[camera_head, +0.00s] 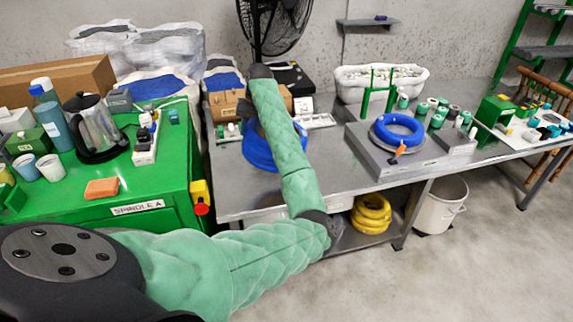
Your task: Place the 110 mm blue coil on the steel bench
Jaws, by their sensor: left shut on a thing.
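A blue coil (256,152) is at the left part of the steel bench (330,160), partly hidden behind my left forearm. My left gripper (248,122) is mostly hidden behind that forearm. It is shut on this coil at its upper side. I cannot tell whether the coil touches the bench top. A second blue coil (399,130) lies flat on a grey plate (375,160) further right, with an orange tag at its front. No size marking is readable on either coil. My right gripper is not in view.
A green cabinet (150,185) with a kettle (93,127) and cups stands left. A cardboard box (225,104) and white trays (316,121) sit behind the held coil. Yellow coils (371,213) lie on the lower shelf. Bare bench lies right of my forearm.

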